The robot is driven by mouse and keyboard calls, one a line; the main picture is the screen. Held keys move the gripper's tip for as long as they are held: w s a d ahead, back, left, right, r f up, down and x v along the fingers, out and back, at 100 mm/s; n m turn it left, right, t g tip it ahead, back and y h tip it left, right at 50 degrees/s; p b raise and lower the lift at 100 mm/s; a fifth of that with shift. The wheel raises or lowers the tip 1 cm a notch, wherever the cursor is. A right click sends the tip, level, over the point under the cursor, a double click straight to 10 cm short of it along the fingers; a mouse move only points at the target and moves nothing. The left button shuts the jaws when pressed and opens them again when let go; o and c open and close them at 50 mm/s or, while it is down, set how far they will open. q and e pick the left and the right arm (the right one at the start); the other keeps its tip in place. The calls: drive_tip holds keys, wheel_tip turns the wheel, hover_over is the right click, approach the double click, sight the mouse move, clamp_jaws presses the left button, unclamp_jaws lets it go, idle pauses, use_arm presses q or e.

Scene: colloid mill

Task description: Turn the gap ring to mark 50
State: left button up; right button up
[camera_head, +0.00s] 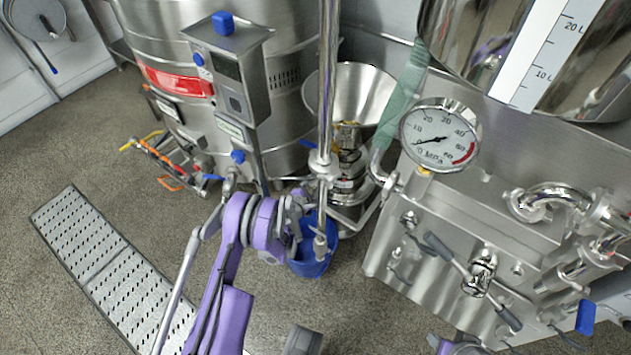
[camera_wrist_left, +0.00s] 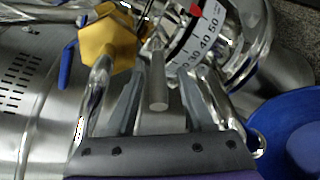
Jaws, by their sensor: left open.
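The gap ring (camera_wrist_left: 200,45) is a pale band with black marks on the mill's metal body; 30, 40 and 50 are readable in the left wrist view. A red pointer (camera_wrist_left: 196,10) sits at its upper edge, near the 50 end; I cannot tell the exact reading. A grey rod handle (camera_wrist_left: 157,82) sticks out from the ring side toward the camera. My left gripper (camera_wrist_left: 165,78) is open, its fingers on either side of the rod, with visible space beside it. In the head view my left gripper (camera_head: 303,205) is beside the mill (camera_head: 348,165), partly hidden. My right gripper is not clearly visible.
A steel funnel (camera_head: 350,95) tops the mill. A vertical pipe (camera_head: 325,100) stands in front. A blue bucket (camera_head: 313,258) is below my left gripper. A yellow hex part (camera_wrist_left: 107,42) is close to the left finger. A pressure gauge (camera_head: 438,137) and steel cabinet stand right.

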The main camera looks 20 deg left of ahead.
use_arm(q)
drive_tip(key=shift+s, duration=0.1)
drive_tip(key=b+v, duration=0.5)
drive_tip(key=v, duration=0.5)
drive_tip(key=shift+s, duration=0.25)
drive_tip(key=shift+r, duration=0.2)
drive_tip(key=shift+s+a+f, duration=0.1)
